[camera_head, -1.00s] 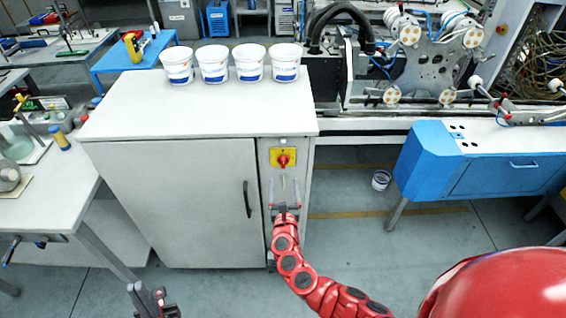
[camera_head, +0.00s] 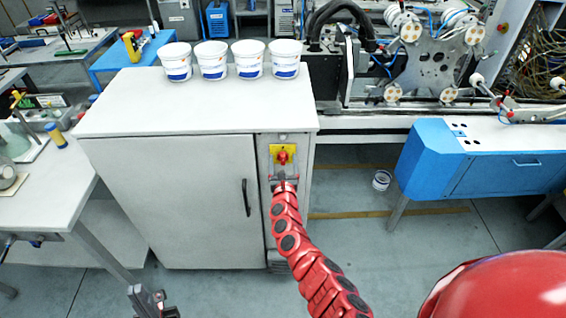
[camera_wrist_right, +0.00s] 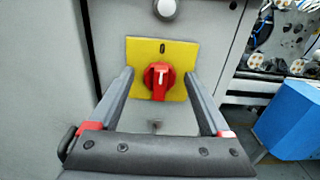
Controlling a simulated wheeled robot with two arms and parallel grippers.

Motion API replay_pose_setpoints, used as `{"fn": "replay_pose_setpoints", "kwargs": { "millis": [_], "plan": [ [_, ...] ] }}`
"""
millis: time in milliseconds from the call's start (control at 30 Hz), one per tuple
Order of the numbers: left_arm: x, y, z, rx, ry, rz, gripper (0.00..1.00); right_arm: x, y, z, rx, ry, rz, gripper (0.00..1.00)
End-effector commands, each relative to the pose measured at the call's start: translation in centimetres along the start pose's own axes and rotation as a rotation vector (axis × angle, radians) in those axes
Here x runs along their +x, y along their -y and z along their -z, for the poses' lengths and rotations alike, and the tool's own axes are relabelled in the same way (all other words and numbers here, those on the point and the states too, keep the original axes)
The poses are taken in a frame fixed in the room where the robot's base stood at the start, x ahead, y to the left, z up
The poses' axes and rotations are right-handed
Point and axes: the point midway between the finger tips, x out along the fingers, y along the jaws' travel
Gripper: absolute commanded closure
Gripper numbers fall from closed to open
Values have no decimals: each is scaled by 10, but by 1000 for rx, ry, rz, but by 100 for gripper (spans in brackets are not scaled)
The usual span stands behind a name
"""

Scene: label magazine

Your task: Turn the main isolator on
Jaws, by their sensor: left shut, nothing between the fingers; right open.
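The main isolator is a red rotary knob (camera_head: 283,157) on a yellow square plate (camera_wrist_right: 183,55), on the narrow front panel at the right of the grey cabinet. In the right wrist view the knob (camera_wrist_right: 159,79) shows a white mark pointing up, below a "0" on the plate. My right gripper (camera_head: 284,165) is open in front of the knob. Its fingers (camera_wrist_right: 162,84) stand to either side of the knob, apart from it, with nothing between them gripped.
The grey cabinet (camera_head: 170,190) has a black door handle (camera_head: 246,198) left of the panel. Several white tubs (camera_head: 248,60) stand on its top. A round pale button (camera_wrist_right: 166,8) sits above the plate. A blue bench (camera_head: 480,160) is at the right.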

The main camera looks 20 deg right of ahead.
Motion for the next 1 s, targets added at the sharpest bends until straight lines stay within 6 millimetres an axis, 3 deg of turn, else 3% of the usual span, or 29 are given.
{"fn": "replay_pose_setpoints", "kwargs": {
  "millis": [100,533,1000],
  "plan": [
    [0,0,0,0,0,0,100,0,0,0,0,0,0,21],
    [0,0,0,0,0,0,100,0,0,0,0,1,0,98],
    [-9,0,-2,0,0,0,100,0,0,2,102,2,-1,100]
  ]
}}
